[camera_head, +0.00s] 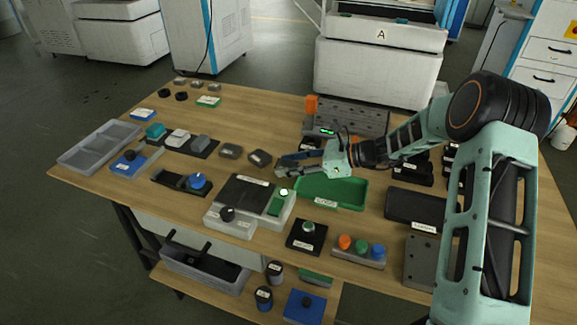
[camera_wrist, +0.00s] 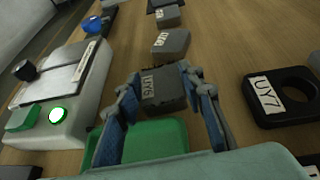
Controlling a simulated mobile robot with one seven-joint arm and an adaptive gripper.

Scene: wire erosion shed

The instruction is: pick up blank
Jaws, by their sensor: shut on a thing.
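A dark grey blank (camera_wrist: 160,92) with a white label sits between the two fingers of my gripper (camera_wrist: 165,100) in the wrist view. The fingers are shut on its sides. In the head view my gripper (camera_head: 288,164) is at the table's middle, just left of the green tray, with the blank (camera_head: 281,172) at its tips partly hidden. I cannot tell whether the blank touches the table. Two similar grey blanks lie on the wood, a nearer one (camera_wrist: 170,44) and a farther one (camera_wrist: 167,17); they also show in the head view as one block (camera_head: 260,158) and another (camera_head: 230,151).
The green tray (camera_head: 345,205) lies right of my gripper. A grey-white device (camera_head: 232,228) with a lit green button stands in front. A dark holder with a round hole (camera_wrist: 283,97) is at right in the wrist view. A grey slotted plate (camera_head: 360,118) stands behind.

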